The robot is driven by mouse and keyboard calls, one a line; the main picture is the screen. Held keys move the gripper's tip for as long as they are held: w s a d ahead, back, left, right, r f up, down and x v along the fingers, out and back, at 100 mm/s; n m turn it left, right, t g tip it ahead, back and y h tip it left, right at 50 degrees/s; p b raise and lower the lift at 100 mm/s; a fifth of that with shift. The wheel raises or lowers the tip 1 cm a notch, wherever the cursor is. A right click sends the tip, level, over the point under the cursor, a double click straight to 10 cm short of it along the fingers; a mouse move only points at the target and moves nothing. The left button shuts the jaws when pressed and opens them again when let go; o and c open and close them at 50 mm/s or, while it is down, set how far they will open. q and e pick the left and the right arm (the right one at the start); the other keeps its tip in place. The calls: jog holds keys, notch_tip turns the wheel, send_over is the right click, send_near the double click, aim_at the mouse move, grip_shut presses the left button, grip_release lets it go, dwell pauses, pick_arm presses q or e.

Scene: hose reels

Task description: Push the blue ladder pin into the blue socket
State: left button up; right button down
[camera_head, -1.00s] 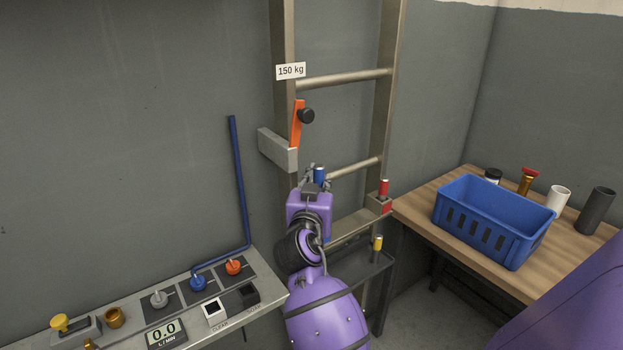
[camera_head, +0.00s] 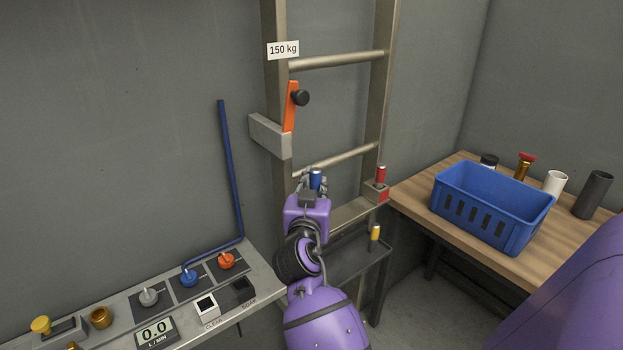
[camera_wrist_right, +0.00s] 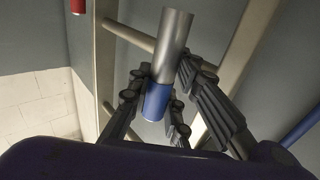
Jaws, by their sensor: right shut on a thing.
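The blue ladder pin (camera_wrist_right: 158,102) is between the fingers of my right gripper (camera_wrist_right: 152,100), which is shut on its blue end. In the wrist view its bare metal shaft points up, away from the gripper. In the head view the pin's blue end (camera_head: 316,178) shows above my right gripper (camera_head: 314,186), in front of the ladder's left rail. The blue socket is hidden or cannot be made out. The ladder (camera_head: 275,95) stands against the grey wall. My left gripper is not in view.
A red pin (camera_head: 381,174) stands in a red socket block (camera_head: 375,191) by the right rail. A yellow pin (camera_head: 375,232) stands on a low dark shelf. A blue crate (camera_head: 470,218) sits on the wooden table at right. A valve panel (camera_head: 250,265) is at lower left.

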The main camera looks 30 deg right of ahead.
jog(key=shift+f, duration=0.75)
jog(key=shift+r+b, duration=0.1)
jog(key=shift+b, duration=0.2)
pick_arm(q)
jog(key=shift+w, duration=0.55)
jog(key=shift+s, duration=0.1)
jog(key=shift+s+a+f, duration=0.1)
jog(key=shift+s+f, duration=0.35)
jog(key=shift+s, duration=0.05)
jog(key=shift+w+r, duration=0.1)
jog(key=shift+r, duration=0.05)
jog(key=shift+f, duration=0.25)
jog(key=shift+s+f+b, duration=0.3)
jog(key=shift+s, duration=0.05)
pick_arm(e)
jog(key=shift+f, duration=0.45)
